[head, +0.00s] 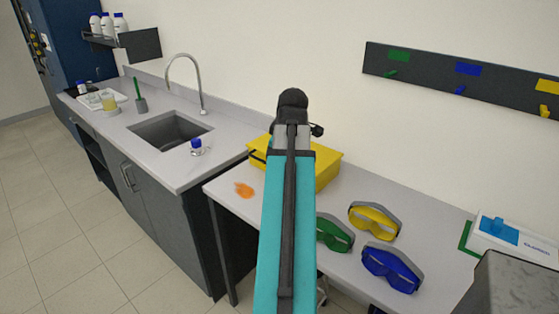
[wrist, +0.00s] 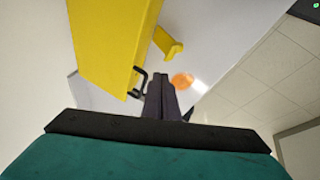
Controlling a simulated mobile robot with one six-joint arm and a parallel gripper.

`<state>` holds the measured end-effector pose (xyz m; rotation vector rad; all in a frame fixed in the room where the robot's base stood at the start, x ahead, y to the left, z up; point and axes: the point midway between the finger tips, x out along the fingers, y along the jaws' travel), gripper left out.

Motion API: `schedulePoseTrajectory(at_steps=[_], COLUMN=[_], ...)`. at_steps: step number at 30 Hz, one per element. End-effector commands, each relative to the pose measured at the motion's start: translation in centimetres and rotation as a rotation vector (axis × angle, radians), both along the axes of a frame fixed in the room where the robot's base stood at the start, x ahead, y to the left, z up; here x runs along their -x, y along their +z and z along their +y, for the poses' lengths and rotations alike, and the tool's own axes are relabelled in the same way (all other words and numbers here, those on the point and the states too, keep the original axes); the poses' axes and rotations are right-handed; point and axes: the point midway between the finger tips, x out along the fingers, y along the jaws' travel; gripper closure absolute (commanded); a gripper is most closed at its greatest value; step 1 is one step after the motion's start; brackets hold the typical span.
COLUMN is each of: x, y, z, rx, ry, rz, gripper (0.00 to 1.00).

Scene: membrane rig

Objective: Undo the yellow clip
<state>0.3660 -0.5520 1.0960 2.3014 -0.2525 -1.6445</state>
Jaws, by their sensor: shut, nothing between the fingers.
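A yellow box (head: 327,168) stands on the bench against the wall, partly hidden behind my arm. In the wrist view the yellow box (wrist: 108,42) fills the upper left. A small yellow clip (wrist: 168,44) sticks out at an angle from its side. A black wire handle (wrist: 140,82) is on the same side, nearer to me. My gripper (wrist: 161,76) is shut and empty beside the wire handle, with its tips short of the clip. I cannot tell whether a finger touches the handle. In the head view my arm hides the gripper.
An orange splash (head: 244,190) lies on the bench left of my arm. Green (head: 334,233), yellow (head: 375,220) and blue goggles (head: 391,267) lie to the right. A sink counter (head: 185,170) stands at left. A hook rail (head: 460,78) is on the wall.

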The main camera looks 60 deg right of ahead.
Motion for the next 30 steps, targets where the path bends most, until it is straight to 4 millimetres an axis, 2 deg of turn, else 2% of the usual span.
schedulePoseTrajectory(at_steps=[6,12,30], x=[0.5,0.8,0.7], y=[1.6,2.4,2.6], z=[1.1,1.6,1.8], rx=[0.002,0.000,0.000], ry=[0.000,0.000,0.003], rz=[-0.001,-0.001,-0.001], gripper=[1.00,1.00,1.00])
